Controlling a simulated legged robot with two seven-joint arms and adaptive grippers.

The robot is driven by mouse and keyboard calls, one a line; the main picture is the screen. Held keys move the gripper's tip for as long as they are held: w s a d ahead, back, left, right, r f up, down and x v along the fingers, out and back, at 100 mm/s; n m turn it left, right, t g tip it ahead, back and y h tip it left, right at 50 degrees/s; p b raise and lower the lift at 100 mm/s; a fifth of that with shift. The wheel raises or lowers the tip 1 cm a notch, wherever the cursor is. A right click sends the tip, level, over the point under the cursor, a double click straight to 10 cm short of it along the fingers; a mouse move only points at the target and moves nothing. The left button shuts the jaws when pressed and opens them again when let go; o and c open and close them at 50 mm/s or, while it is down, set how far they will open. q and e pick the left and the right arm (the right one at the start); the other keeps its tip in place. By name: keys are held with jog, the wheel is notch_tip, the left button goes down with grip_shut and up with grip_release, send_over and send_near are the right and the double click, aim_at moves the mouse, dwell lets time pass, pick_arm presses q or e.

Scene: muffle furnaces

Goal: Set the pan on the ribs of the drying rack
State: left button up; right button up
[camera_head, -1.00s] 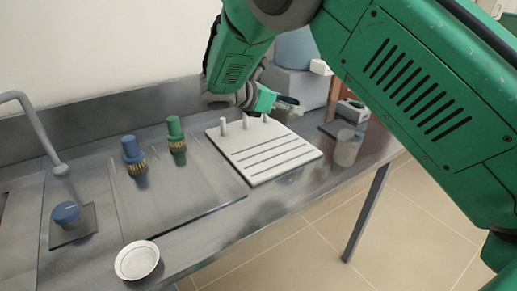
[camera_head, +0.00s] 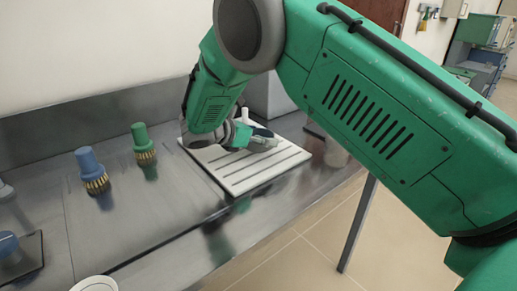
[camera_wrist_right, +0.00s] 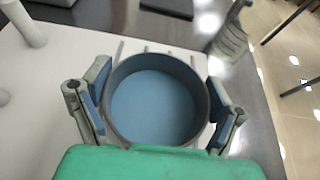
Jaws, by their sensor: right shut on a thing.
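The pan is a round, dark grey-walled dish with a bluish floor (camera_wrist_right: 155,105), level in the right wrist view. My right gripper (camera_wrist_right: 156,92) is shut on it, with a finger on each side of its wall. In the head view my right gripper (camera_head: 252,138) is over the back part of the drying rack (camera_head: 240,183), a white board with dark slots between ribs and pegs at the back. In the wrist view, rib ends show just beyond the pan. I cannot tell whether the pan touches the ribs.
A blue brush (camera_head: 90,168) and a green brush (camera_head: 143,143) stand left of the rack. A white bowl (camera_head: 95,284) is at the front edge. A grey box (camera_head: 280,98) stands behind the rack, a clear beaker (camera_head: 336,153) to its right.

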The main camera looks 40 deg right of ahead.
aim_at(264, 154)
jog(key=f, duration=0.2)
jog(key=d+f, duration=0.1)
jog(key=shift+f, duration=0.35)
jog(key=shift+c, duration=0.4)
jog(key=v, duration=0.2)
jog(key=shift+a, duration=0.5)
jog(key=shift+a+f+b, duration=0.1)
jog(key=shift+a+b, duration=0.05)
jog(key=shift+b, duration=0.15)
jog(key=shift+f, duration=0.2)
jog(key=o, duration=1.2)
jog(key=shift+r+x, duration=0.2)
jog(key=shift+x, duration=0.8)
jog(key=shift+s+d, duration=0.1)
jog(key=shift+d, duration=0.35)
jog(key=shift+a+r, duration=0.1)
jog(key=shift+r, duration=0.1)
jog(key=p+v, duration=0.1)
jog(key=v, duration=1)
jog(key=shift+a, duration=0.15)
jog(key=shift+a+r, duration=0.25)
jog(key=shift+a, duration=0.25)
pick_arm(q)
jog(key=shift+a+r, duration=0.1)
jog(key=shift+r, duration=0.15)
pick_arm(e)
jog(key=shift+a+r, duration=0.1)
jog(key=shift+a, duration=0.45)
